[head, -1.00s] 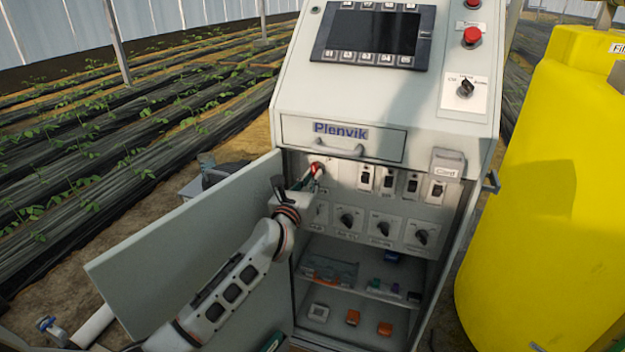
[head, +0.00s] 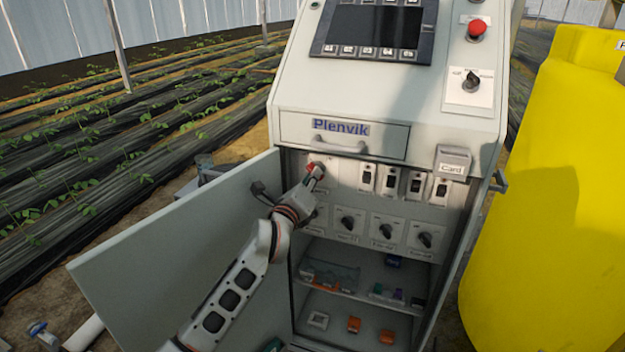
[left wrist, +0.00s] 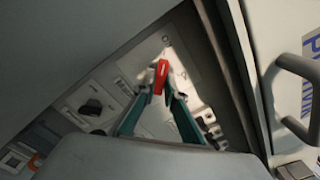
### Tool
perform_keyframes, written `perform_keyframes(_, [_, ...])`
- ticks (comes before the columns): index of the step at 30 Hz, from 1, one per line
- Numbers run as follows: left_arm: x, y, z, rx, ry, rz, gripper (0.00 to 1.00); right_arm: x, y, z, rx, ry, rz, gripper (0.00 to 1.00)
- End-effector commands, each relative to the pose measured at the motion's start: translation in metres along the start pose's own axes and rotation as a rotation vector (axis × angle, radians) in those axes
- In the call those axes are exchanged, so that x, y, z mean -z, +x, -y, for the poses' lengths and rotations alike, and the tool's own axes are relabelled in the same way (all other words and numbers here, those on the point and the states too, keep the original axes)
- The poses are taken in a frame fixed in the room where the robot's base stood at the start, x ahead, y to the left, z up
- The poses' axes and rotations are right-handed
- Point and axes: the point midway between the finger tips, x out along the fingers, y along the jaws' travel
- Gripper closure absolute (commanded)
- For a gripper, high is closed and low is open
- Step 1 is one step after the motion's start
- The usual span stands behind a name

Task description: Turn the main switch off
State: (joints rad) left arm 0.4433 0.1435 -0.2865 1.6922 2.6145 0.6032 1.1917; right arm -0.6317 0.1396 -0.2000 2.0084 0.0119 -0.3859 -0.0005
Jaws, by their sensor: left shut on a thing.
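The main switch (head: 315,167) has a red handle on a pale plate, at the upper left inside the open cabinet. My left gripper (head: 313,175) reaches in past the open door and is shut on this red handle. In the left wrist view the red handle (left wrist: 160,77) stands between the tips of the two green fingers (left wrist: 160,92). Lettering on the plate beside it is only partly readable, and the fingers hide part of the plate. My right gripper is not in view.
The cabinet door (head: 170,255) stands open to the left, close to my left arm. A row of breakers (head: 391,181) and several black rotary knobs (head: 386,230) sit beside and below the switch. A drawer with a handle (head: 340,147) is just above. A yellow tank (head: 555,200) stands right.

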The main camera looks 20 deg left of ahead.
Motion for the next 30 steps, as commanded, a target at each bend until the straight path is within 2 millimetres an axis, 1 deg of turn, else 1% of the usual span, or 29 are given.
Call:
perform_keyframes(15, [0.0014, -0.0002, -0.0007, -0.002, -0.022, -0.003, 1.00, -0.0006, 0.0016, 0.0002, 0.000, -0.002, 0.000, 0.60])
perform_keyframes(16, [0.0014, -0.0002, -0.0007, -0.002, -0.022, -0.003, 0.84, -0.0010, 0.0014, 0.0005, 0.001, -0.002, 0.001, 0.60])
perform_keyframes(17, [0.0014, -0.0002, -0.0007, -0.002, -0.022, -0.003, 0.76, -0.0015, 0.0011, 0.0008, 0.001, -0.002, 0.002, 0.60])
perform_keyframes(18, [0.0013, -0.0002, -0.0007, -0.002, -0.022, -0.003, 0.72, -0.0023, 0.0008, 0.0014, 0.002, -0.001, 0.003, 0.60])
perform_keyframes(25, [0.0006, -0.0001, -0.0003, -0.001, -0.019, -0.001, 0.72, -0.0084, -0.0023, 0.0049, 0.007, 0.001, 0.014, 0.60])
perform_keyframes(30, [0.0009, -0.0042, -0.0008, -0.001, -0.018, -0.001, 0.72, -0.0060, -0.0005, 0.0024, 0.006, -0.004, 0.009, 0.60])
